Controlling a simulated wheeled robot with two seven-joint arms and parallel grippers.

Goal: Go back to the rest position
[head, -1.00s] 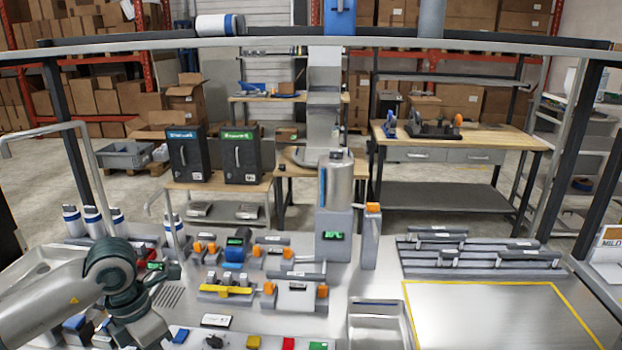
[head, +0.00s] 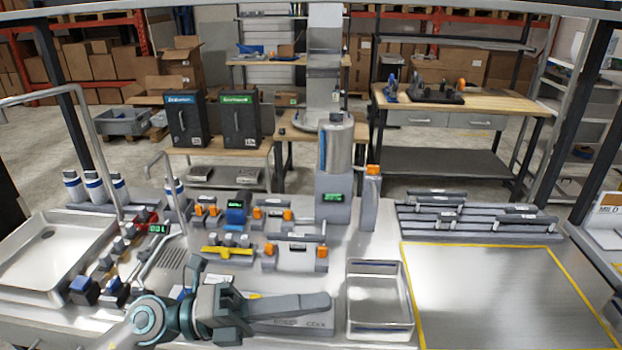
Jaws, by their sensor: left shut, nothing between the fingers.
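My left gripper (head: 322,302) comes in from the lower left and lies low over the front of the steel counter (head: 375,245), its fingers pointing right. The fingers are together and hold nothing. They hide part of a grey panel (head: 292,325) at the counter's front edge; I cannot tell how high above it they are. My right gripper is not in view.
A steel bin (head: 380,268) sits just right of the fingertips. A grey dispenser tower (head: 334,190) and a row of small devices with orange knobs (head: 287,213) stand behind. A sink (head: 45,235) is at left. A yellow-outlined area (head: 500,290) at right is clear.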

